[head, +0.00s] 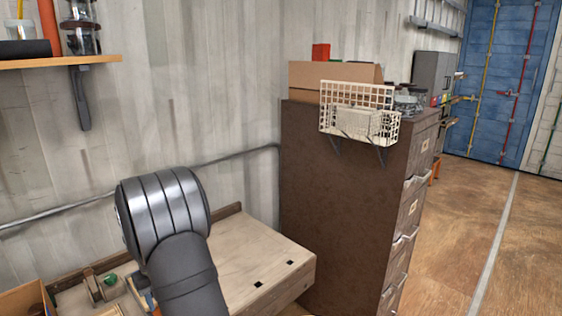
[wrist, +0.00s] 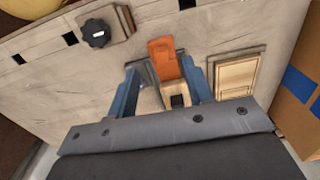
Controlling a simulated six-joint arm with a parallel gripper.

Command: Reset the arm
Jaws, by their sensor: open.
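My gripper (wrist: 158,65) shows in the wrist view with its two blue fingers apart. An orange piece (wrist: 163,58) with a small wooden block (wrist: 177,100) below it appears between the fingers. I cannot tell whether the fingers touch either one. In the head view my dark arm reaches down over the left part of the pale wooden workbench (head: 250,265); my gripper is hidden there. The bench top also fills much of the wrist view (wrist: 45,75).
A black knob on a wooden block (wrist: 97,32) and a pale wooden panel (wrist: 236,75) are beside the fingers. A cardboard box (wrist: 295,90) stands at right. In the head view, a brown cabinet (head: 340,210) bears a wire basket (head: 358,96); a wall shelf (head: 35,63) is upper left.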

